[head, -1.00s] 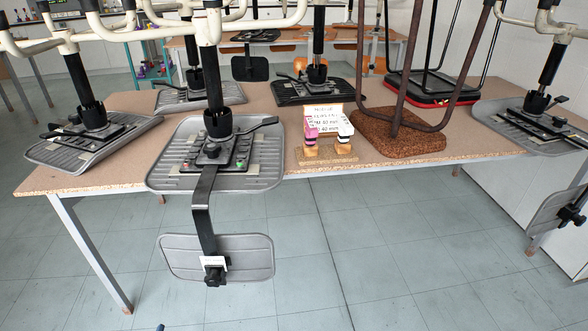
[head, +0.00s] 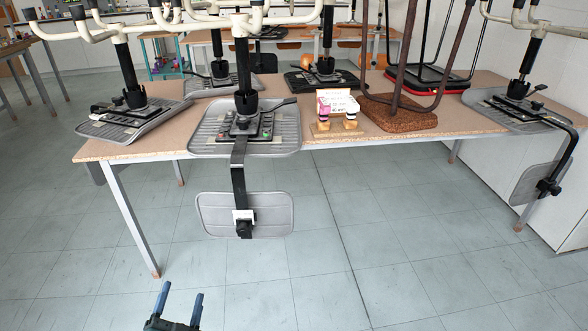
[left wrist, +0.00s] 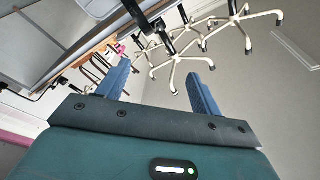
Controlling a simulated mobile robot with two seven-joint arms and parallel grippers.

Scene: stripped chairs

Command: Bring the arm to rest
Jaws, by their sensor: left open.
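My left gripper (head: 178,303) shows at the bottom of the head view, low over the tiled floor and in front of the table. Its two blue fingers are apart, with nothing between them. In the left wrist view its fingers (left wrist: 160,88) are also spread and empty, with upturned chair bases (left wrist: 205,45) beyond them. My right gripper is in neither view.
The floor (head: 300,280) before the table is clear.

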